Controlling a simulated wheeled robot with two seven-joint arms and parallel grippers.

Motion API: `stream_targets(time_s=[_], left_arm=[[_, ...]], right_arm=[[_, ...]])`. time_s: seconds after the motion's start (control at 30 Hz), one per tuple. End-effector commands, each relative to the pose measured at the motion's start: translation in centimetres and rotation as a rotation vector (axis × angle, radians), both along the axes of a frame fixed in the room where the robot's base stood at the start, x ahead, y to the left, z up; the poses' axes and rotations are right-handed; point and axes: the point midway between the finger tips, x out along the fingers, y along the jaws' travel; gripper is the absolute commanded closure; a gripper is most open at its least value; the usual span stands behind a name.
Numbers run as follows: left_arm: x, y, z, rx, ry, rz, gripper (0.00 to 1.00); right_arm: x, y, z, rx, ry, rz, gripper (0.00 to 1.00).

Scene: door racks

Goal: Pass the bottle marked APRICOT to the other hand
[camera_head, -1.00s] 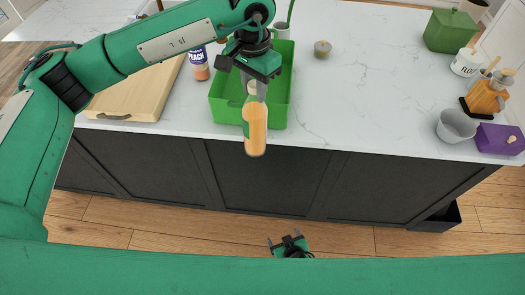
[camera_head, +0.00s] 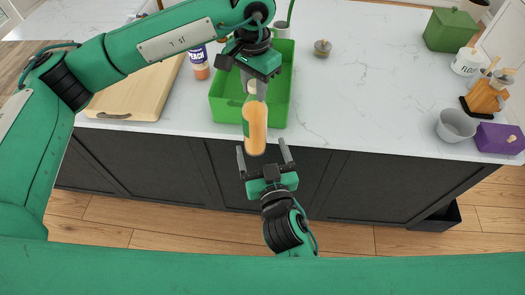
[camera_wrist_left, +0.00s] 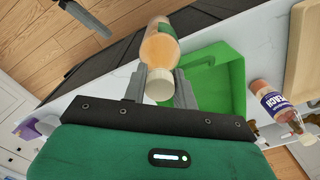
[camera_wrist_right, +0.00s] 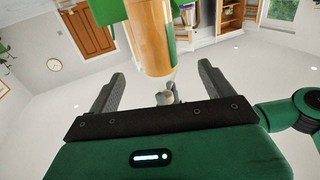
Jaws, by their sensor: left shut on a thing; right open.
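An orange bottle (camera_head: 255,128) with a pale cap hangs below my left gripper (camera_head: 254,88), in front of the counter's front edge. In the left wrist view the jaws (camera_wrist_left: 160,88) are shut on its cap end, and the orange body (camera_wrist_left: 160,48) points away. No readable name shows on it. My right gripper (camera_head: 264,158) is open and empty, its two fingers pointing up at the bottle's lower end from below. In the right wrist view the bottle (camera_wrist_right: 151,38) stands beyond and between the open fingers (camera_wrist_right: 160,85), apart from them.
A green bin (camera_head: 222,112) stands on the counter behind the bottle. A wooden board (camera_head: 133,92) and a purple-labelled bottle (camera_head: 200,70) are left of it. A grey bowl (camera_head: 456,126) and purple box (camera_head: 499,139) are far right. The counter right of the bin is mostly clear.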

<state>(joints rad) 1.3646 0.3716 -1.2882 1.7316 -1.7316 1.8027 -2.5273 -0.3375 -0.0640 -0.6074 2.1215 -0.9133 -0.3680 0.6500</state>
Motion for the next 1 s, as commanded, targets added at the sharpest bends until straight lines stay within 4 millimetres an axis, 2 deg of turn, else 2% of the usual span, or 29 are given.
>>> stream_targets(time_s=[0.17,0.73,1.0], left_arm=[[0.0,0.0,0.1,-0.001,-0.002,0.0,1.0],[0.0,0.0,0.1,-0.001,-0.002,0.0,1.0],[0.0,0.0,0.1,-0.001,-0.002,0.0,1.0]], right_arm=[[1.3,0.4,0.2,0.001,-0.004,0.0,0.16],[9.2,2.6,0.2,0.001,-0.003,0.0,0.16],[11.2,3.1,0.1,0.0,-0.001,0.0,0.16]])
